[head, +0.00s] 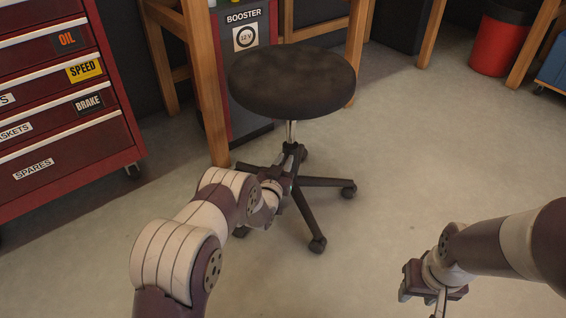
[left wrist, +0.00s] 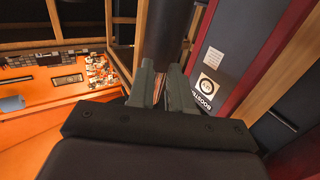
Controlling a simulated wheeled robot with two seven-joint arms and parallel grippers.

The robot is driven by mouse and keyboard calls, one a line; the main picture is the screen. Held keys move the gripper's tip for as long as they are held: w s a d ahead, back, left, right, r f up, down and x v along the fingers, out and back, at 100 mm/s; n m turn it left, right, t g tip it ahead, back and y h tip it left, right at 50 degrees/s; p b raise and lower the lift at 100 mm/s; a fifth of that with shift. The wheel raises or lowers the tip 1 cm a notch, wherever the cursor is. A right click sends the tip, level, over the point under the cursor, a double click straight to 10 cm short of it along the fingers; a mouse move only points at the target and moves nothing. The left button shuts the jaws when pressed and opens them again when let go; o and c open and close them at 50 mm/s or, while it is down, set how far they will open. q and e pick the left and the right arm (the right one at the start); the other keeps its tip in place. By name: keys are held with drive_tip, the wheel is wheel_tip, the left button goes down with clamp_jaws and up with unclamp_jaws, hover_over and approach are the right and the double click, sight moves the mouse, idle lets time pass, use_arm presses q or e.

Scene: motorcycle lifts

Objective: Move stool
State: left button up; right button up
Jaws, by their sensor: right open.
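The stool (head: 291,84) has a round dark seat, a thin metal post and a black base with several castors. It stands upright on the floor in the middle of the head view. My left gripper (head: 284,186) is low at the stool's post, just above the base legs; my own wrist partly hides it. In the left wrist view my left fingers (left wrist: 161,78) are a little apart, with the dark post (left wrist: 167,32) at their tips, and look shut on it. My right gripper (head: 435,296) is open and empty at the lower right, away from the stool.
A red tool cabinet (head: 62,112) stands at the left. A wooden bench leg (head: 207,85) and the booster unit (head: 246,38) are close behind the stool. A red bin (head: 497,45) is at the far right. Floor to the stool's right is clear.

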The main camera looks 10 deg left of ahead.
use_arm(q)
drive_tip(key=s+a+p, duration=0.1)
drive_tip(key=s+p, duration=0.7)
drive_tip(key=s, duration=0.4)
drive_tip(key=shift+s+a+p, duration=0.2)
drive_tip(key=shift+s+p, duration=0.1)
